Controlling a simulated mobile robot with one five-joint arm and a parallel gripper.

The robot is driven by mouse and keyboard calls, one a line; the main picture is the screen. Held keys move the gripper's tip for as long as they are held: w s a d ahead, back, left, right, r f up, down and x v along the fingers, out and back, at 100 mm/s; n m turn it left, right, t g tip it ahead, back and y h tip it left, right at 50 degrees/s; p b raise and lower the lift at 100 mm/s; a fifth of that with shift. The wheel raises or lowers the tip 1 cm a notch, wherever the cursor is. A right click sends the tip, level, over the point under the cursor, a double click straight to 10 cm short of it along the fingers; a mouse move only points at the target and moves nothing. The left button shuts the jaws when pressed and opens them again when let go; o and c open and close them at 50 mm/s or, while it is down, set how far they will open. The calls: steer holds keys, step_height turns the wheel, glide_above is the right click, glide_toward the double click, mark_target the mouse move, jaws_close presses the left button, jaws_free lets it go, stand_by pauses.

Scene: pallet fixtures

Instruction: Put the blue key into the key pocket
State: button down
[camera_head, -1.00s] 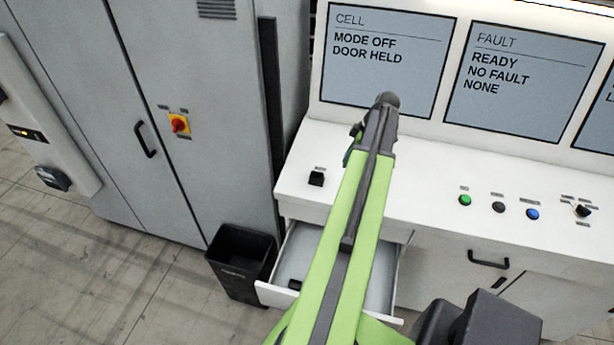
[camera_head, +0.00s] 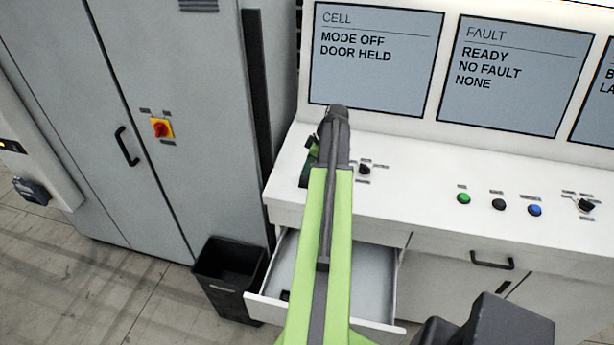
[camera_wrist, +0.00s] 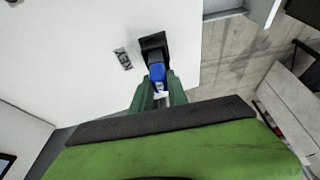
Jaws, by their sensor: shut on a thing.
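The blue key (camera_wrist: 157,73) is between the two green fingers of my gripper (camera_wrist: 158,92) in the wrist view. My gripper is shut on it. The black key pocket (camera_wrist: 152,42) sits on the white console top just beyond the key, beside a label reading KEY. The key's far end overlaps the pocket's near side in the picture; I cannot tell whether it is inside. In the head view my gripper (camera_head: 309,163) shows partly beside the end of my arm, over the left end of the console, and the pocket and key are hidden there.
The console top (camera_head: 420,193) carries a selector knob (camera_head: 365,169) and several buttons to the right. Screens rise behind it. An open drawer (camera_head: 372,290) juts out below, with a black bin (camera_head: 229,274) to its left. A grey cabinet (camera_head: 185,90) stands at the left.

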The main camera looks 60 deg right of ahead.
step_height(320, 180, down, 2)
steer(key=shift+f+b, duration=0.2)
steer(key=shift+b, duration=0.25)
steer(key=shift+r, duration=0.25)
steer(key=shift+f, duration=0.15)
steer(key=c, duration=1.3)
jaws_free()
steer(key=p+v, duration=1.1)
steer(key=v, duration=0.1)
steer(key=shift+p, duration=0.3)
